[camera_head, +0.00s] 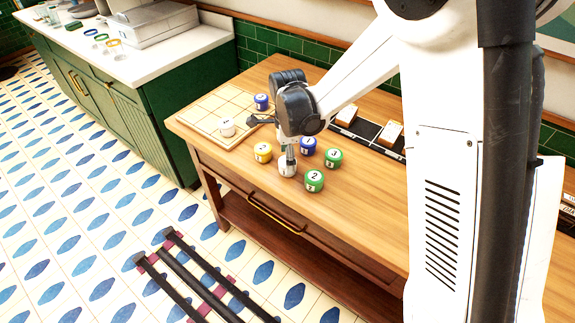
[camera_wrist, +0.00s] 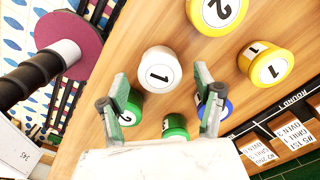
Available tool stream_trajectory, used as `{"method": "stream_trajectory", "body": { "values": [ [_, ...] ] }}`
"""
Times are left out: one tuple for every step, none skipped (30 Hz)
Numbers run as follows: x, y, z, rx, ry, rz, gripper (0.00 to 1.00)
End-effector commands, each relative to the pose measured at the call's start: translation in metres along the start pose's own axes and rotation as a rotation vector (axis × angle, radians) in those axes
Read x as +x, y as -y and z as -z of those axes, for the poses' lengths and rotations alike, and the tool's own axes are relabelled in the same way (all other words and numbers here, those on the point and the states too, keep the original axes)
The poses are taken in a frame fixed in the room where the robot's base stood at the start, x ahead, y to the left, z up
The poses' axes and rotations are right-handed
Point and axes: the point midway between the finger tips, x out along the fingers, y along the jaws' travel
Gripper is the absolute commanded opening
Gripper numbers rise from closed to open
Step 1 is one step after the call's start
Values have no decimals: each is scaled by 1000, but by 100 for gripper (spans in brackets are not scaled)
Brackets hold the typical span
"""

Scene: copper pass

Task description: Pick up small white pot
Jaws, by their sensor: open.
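A white pot with a 1 on its lid (camera_wrist: 160,69) stands on the wooden table, ahead of and between my fingertips in the wrist view. In the head view the white pot (camera_head: 287,167) is right below my gripper (camera_head: 287,152), which partly covers it. My gripper also shows in the wrist view (camera_wrist: 161,78); it is open, its two fingers apart, with nothing held. I cannot tell whether the fingers touch the pot. A second white pot (camera_head: 227,127) stands on the gridded board at the left of the table.
Green pots (camera_head: 314,180) (camera_head: 333,157) and a blue pot (camera_head: 308,145) stand close to the right of the white pot. A yellow pot (camera_head: 263,152) is to its left. Another blue pot (camera_head: 261,102) is on the board (camera_head: 205,115). Table front is clear.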

Motion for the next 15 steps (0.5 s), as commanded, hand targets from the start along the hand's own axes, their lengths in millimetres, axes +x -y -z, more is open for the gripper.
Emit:
{"method": "stream_trajectory", "body": {
  "values": [
    [6,1,0,0,0,0,65],
    [10,0,0,0,0,0,65],
    [14,0,0,0,0,0,65],
    [16,1,0,0,0,0,65],
    [18,0,0,0,0,0,65],
    [20,0,0,0,0,0,65],
    [21,0,0,0,0,0,65],
    [22,0,0,0,0,0,65],
    [22,0,0,0,0,0,65],
    [23,0,0,0,0,0,65],
    [23,0,0,0,0,0,65],
    [22,0,0,0,0,0,65],
    [22,0,0,0,0,0,65],
    [22,0,0,0,0,0,65],
    [22,0,0,0,0,0,61]
  ]
}}
